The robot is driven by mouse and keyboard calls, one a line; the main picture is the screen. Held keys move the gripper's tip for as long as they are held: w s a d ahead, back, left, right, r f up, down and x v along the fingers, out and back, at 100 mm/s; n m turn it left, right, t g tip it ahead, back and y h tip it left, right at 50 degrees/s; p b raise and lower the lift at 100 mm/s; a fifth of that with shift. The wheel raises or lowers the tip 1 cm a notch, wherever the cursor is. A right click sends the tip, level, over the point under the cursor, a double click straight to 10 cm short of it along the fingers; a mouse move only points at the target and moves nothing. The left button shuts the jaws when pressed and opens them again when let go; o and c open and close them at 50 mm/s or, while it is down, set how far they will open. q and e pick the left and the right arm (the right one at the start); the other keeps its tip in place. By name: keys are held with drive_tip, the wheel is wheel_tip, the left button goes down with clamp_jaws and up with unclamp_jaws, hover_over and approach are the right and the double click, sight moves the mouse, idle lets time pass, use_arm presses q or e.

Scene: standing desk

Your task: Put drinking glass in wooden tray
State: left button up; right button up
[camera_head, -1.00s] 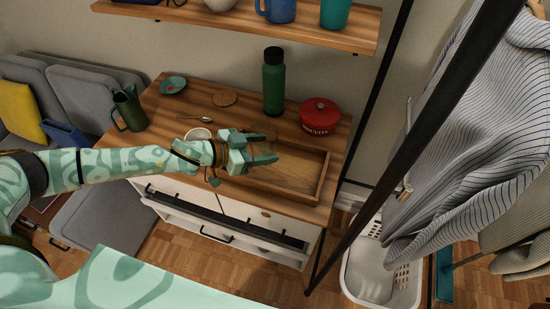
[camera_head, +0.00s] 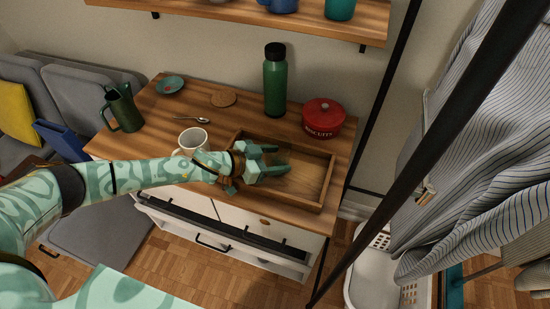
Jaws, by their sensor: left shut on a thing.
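The wooden tray (camera_head: 312,187) is a shallow rectangular box at the front right of the wooden cabinet top. My left gripper (camera_head: 280,158) reaches in from the left and is over the tray's left and middle part. Its fingers are spaced apart around a thing that must be see-through, as the tray's wood shows between them. I take it for the drinking glass, but its outline cannot be made out. I cannot tell whether it touches the tray floor. My right gripper is not in view.
A white mug (camera_head: 193,139) stands close behind my left forearm. A green bottle (camera_head: 275,82) and a red biscuit tin (camera_head: 323,117) stand behind the tray. A green pitcher (camera_head: 124,108), a spoon (camera_head: 190,118) and a round coaster (camera_head: 223,98) are further left.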

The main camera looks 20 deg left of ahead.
use_arm(q)
drive_tip(key=o, duration=1.2)
drive_tip(key=shift+f, duration=0.1)
drive_tip(key=shift+s+a+r, duration=0.15)
drive_tip(key=shift+a+r, duration=0.05)
drive_tip(key=shift+r, duration=0.15)
drive_tip(key=p+v, duration=0.3)
drive_tip(key=v, duration=0.8)
drive_tip(key=shift+s+a, duration=0.15)
drive_tip(key=shift+s, duration=0.05)
